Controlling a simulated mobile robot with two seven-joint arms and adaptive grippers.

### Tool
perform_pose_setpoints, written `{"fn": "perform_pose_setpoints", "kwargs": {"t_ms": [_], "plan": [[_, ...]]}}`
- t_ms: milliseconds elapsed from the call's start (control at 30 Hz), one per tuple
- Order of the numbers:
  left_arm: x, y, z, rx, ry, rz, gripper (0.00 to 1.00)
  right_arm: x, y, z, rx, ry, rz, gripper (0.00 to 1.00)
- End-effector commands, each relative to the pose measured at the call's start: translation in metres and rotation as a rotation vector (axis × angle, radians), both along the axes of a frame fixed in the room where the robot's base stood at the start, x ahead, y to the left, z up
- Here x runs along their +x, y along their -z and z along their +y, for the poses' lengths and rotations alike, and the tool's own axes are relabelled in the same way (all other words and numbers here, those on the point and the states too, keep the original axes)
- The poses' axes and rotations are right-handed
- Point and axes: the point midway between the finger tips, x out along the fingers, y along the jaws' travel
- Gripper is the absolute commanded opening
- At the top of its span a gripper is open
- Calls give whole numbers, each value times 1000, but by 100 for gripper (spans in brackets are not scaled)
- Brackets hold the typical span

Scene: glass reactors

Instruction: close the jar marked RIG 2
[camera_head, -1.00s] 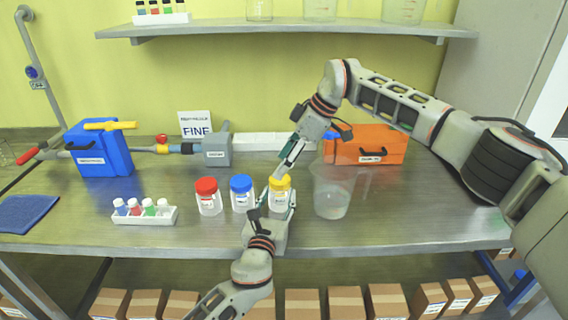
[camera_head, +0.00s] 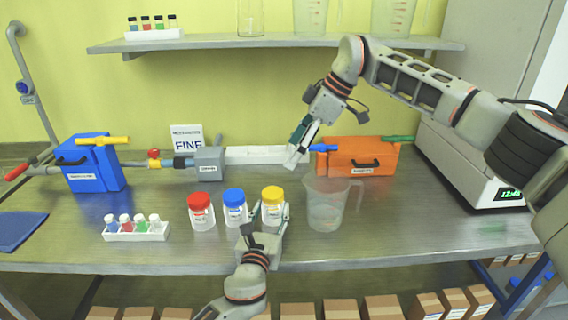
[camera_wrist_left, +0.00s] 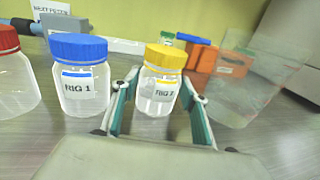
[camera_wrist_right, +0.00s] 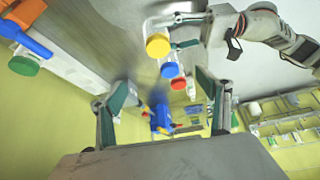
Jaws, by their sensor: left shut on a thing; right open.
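The RIG 2 jar is a clear jar (camera_wrist_left: 158,92) with a white label. A yellow lid (camera_head: 272,193) sits on its mouth and looks level; how tight it is, I cannot tell. The jar stands upright on the bench. My left gripper (camera_head: 270,214) is shut on the jar's body from the front, one finger on each side, below the lid. My right gripper (camera_head: 297,156) is open and empty, above and behind the jar, clear of the lid. In the right wrist view the yellow lid (camera_wrist_right: 158,45) shows beyond the spread fingers.
A blue-lidded RIG 1 jar (camera_head: 235,209) stands close left of the jar, with a red-lidded jar (camera_head: 201,212) beyond. A clear pitcher (camera_head: 325,208) stands close right. An orange box (camera_head: 357,157) is behind. A white vial rack (camera_head: 137,233) is at front left.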

Motion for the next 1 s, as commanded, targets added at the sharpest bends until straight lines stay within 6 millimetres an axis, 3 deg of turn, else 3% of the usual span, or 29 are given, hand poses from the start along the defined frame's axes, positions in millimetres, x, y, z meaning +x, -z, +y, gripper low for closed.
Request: {"fn": "perform_pose_setpoints", "kwargs": {"t_ms": [200, 567, 600, 633, 667, 1000], "plan": [[0, 0, 0, 0, 0, 0, 0, -2, -22, -12, 0, 0, 1, 76], [0, 0, 0, 0, 0, 0, 0, -2, -25, -15, 0, 0, 1, 76], [0, 0, 0, 0, 0, 0, 51, -2, -25, -15, 0, 0, 1, 76], [0, 0, 0, 0, 0, 0, 59, -2, -25, -15, 0, 0, 1, 76], [0, 0, 0, 0, 0, 0, 63, -2, -25, -15, 0, 0, 1, 76], [-1, 0, 0, 0, 0, 0, 63, -2, -25, -15, 0, 0, 1, 76]]}}
